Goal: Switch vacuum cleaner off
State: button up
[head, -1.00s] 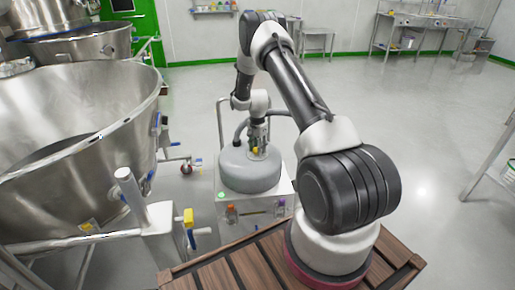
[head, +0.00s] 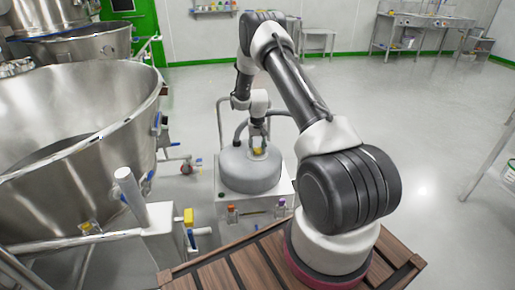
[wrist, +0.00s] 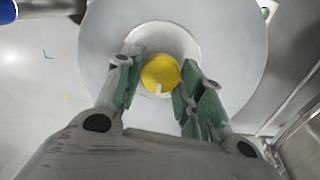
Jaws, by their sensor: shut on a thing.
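The vacuum cleaner is a grey round drum (head: 250,176) on a pale boxy base, at the middle of the head view. Its round grey top (wrist: 235,60) fills the upper wrist view. A yellow round knob (wrist: 160,72) with a white mark sits in a pale recess on the top; the mark points toward the bottom of the wrist view. The knob also shows in the head view (head: 259,151). My gripper (head: 258,142) reaches down from above and is shut on the knob, with a green-padded finger on each side. A small indicator lamp (head: 221,195) on the base looks dull, not bright green.
Small bottles (head: 232,213) stand at the cleaner's front. Open floor (head: 420,130) lies to the right.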

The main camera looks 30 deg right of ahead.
aim_at(257, 149)
jog(key=n, duration=0.3)
jog(key=shift+n, duration=2.3)
jog(key=o, duration=1)
notch_tip(257, 149, up, 12)
